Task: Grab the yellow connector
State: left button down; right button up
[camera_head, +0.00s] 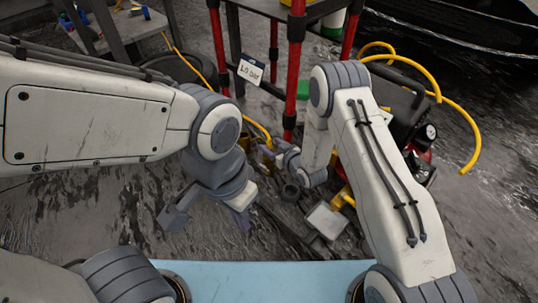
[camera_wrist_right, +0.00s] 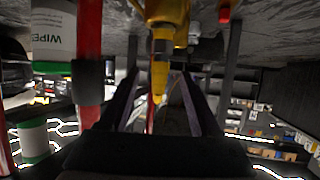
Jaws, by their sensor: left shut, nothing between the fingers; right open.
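The yellow connector (camera_wrist_right: 159,80) hangs from the top of the right wrist view, with a dark band and a narrow tapered end. My right gripper (camera_wrist_right: 162,95) is open, with one dark finger on each side of the connector's end; I cannot tell whether they touch it. In the head view my right gripper (camera_head: 273,152) is beside the red-post rack, near a yellow piece and a yellow hose. My left gripper (camera_head: 210,216) is lower, over the dark floor, with nothing held; it is shut.
Red posts (camera_head: 295,60) of a rack with a sign (camera_head: 251,69) stand close to my right gripper. A wipes container (camera_wrist_right: 53,38) and a red post (camera_wrist_right: 89,60) are at left in the wrist view. A dark machine with yellow hoses (camera_head: 432,90) stands at right.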

jog(key=shift+b+x, duration=0.3)
jog(key=shift+x, duration=0.8)
grip_shut()
